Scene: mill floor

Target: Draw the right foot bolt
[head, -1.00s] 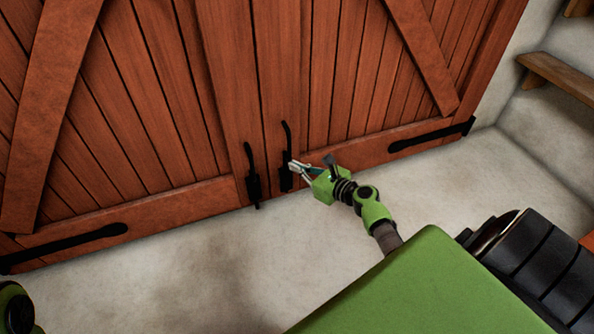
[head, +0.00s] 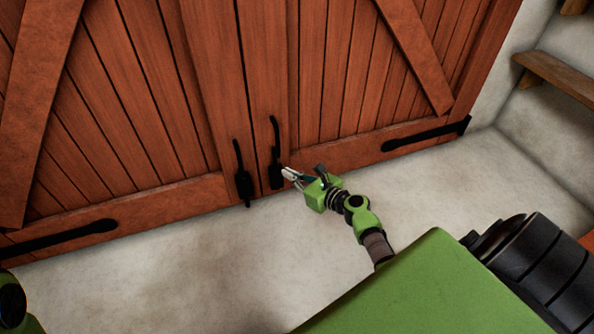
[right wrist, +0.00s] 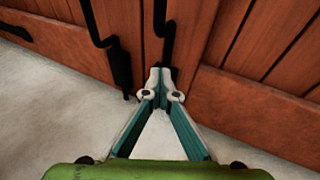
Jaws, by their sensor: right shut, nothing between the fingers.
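The right foot bolt (head: 275,168) is a black bolt with a long bent rod, low on the right leaf of the brown wooden door. No rod shows below its plate. In the right wrist view the right bolt (right wrist: 168,35) rises behind my fingertips, its lower part hidden. My right gripper (head: 287,173) is shut and empty, its tips just right of the bolt's plate; I cannot tell whether they touch it. The shut tips also show in the right wrist view (right wrist: 160,82). My left gripper is out of view.
The left foot bolt (head: 243,182) stands on the other leaf, its rod end reaching below its plate. Black strap hinges (head: 425,135) cross the door bottom. Wooden steps (head: 560,78) are at the right. The pale floor (head: 190,270) before the door is clear.

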